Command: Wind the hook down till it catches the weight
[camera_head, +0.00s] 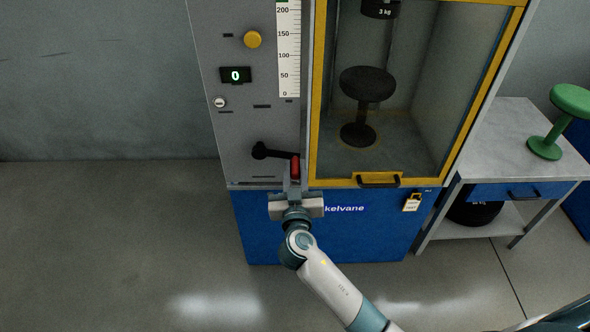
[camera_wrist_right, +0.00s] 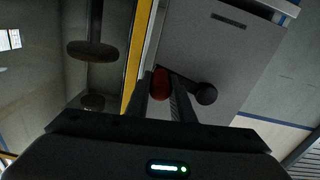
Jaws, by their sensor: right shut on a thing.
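The weight (camera_head: 380,9), black and marked 3 kg, is inside the glazed cabinet at the top edge of the head view. Its upper part is cut off, and no hook shows. The black crank (camera_head: 275,153) is on the grey panel left of the glass door, with a round black end at left and a red grip (camera_head: 295,167) at right. My right gripper (camera_head: 295,178) is shut on the red grip, below the display. The wrist view also shows the red grip (camera_wrist_right: 161,83) between the fingers and the crank's round black end (camera_wrist_right: 206,95). My left gripper is not in view.
Floor at left is clear.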

